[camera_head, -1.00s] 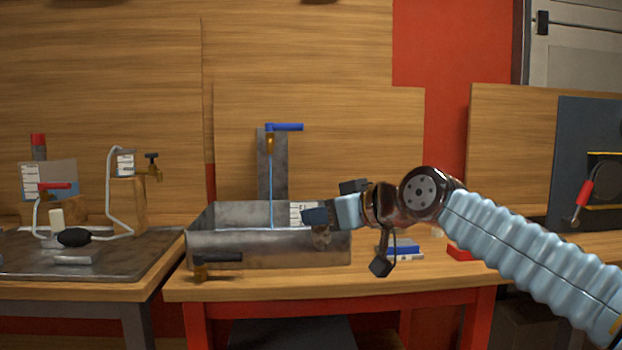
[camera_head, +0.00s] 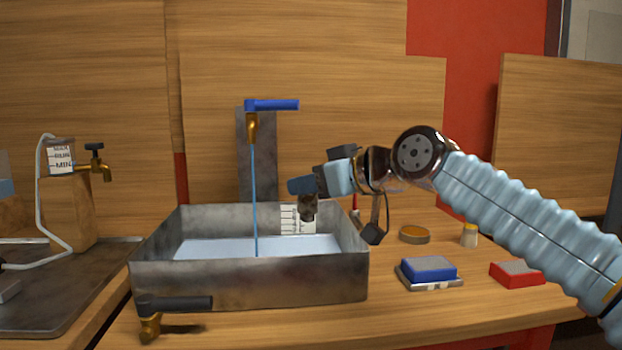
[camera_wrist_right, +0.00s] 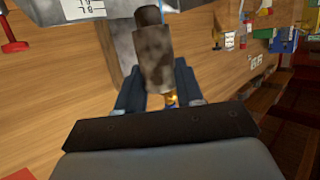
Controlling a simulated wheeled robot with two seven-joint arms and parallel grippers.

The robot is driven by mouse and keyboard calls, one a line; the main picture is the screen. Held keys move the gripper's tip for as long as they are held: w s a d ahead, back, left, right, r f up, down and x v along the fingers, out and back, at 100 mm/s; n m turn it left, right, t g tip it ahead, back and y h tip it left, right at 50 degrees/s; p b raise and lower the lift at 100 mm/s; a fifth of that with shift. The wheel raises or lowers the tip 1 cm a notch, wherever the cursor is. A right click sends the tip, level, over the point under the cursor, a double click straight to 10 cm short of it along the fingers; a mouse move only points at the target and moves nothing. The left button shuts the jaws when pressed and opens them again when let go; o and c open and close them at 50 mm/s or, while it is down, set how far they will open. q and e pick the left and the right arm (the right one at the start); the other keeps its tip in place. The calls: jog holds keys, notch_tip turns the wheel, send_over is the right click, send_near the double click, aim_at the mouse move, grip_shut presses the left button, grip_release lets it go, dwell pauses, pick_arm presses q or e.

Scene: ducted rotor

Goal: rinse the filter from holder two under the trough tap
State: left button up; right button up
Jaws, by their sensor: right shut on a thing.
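The metal trough (camera_head: 250,285) stands on the wooden bench with water in it. Its tap (camera_head: 253,125) has a blue lever (camera_head: 273,105), and a thin blue stream (camera_head: 254,200) runs down into the trough. My right gripper (camera_head: 305,188) is shut on the filter, a grey-brown mottled cylinder (camera_head: 308,208), above the right part of the trough. The filter is to the right of the stream, apart from it. The right wrist view shows the filter (camera_wrist_right: 153,60) between the fingers (camera_wrist_right: 158,88). My left gripper is out of view.
A black-handled valve (camera_head: 175,305) sits at the trough's front left. Right of the trough are a blue block (camera_head: 428,268), a red block (camera_head: 517,273), a round dish (camera_head: 414,234) and a small bottle (camera_head: 469,235). A brass tap (camera_head: 95,165) stands at left.

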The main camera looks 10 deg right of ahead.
jog(key=shift+w+a+r+p, duration=0.1)
jog(key=shift+w+a+p, duration=0.15)
jog(key=shift+a+p, duration=0.05)
jog(key=p+x, duration=0.7)
jog(key=x, duration=0.6)
jog(key=shift+r, duration=0.4)
jog(key=shift+w, duration=0.1)
jog(key=shift+w+d, duration=0.1)
jog(key=shift+w+d, duration=0.25)
jog(key=shift+d, duration=0.05)
